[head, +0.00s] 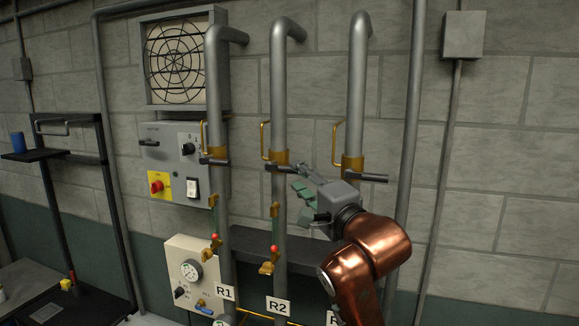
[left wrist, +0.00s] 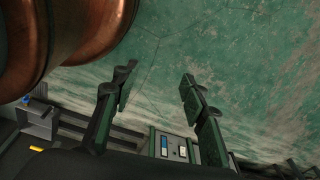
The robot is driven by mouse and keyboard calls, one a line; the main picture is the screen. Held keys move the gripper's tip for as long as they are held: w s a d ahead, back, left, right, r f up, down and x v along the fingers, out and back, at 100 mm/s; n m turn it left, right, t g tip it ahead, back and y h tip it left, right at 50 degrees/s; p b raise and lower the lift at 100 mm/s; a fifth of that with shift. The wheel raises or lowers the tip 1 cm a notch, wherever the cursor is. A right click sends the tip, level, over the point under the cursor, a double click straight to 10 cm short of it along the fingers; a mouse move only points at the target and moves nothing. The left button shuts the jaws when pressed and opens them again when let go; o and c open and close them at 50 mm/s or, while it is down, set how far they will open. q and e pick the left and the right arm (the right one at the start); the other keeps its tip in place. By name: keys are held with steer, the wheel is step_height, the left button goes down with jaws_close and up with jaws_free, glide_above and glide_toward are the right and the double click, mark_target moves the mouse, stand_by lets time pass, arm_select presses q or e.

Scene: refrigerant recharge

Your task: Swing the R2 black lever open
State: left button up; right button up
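The R2 pipe (head: 279,95) stands in the middle of the head view, with its label R2 (head: 278,307) low down. Its black lever (head: 281,168) lies roughly level across the pipe at a brass collar (head: 277,156). My right gripper (head: 302,179) is just right of the lever's right end, its fingers apart and pointing up-left. I cannot tell whether a finger touches the lever. My left gripper (left wrist: 156,88) shows only in the left wrist view. It is open and empty, with its fingers wide apart.
The R1 pipe (head: 213,100) and another pipe (head: 356,95) flank R2, each with a similar lever. Brass valves with red tips (head: 270,260) sit lower down. A grey control box (head: 180,160) and a gauge panel (head: 192,272) stand left.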

mark_target(293, 172)
steer(key=x, duration=0.2)
steer(key=p+x, duration=0.2)
steer(key=x, duration=0.1)
steer(key=shift+w+d, duration=0.15)
steer(key=shift+w, duration=0.3)
steer(key=shift+s+r, duration=0.1)
steer(key=shift+s, duration=0.15)
steer(key=shift+w, duration=0.2)
steer(key=shift+c, duration=1.1)
steer(key=shift+s, duration=0.1)
steer(key=c, duration=0.6)
arm_select(q)
steer(key=shift+s+r, duration=0.35)
steer(key=shift+r, duration=0.25)
steer(key=shift+s+r, duration=0.3)
steer(key=shift+r, duration=0.25)
arm_select(e)
jaws_close()
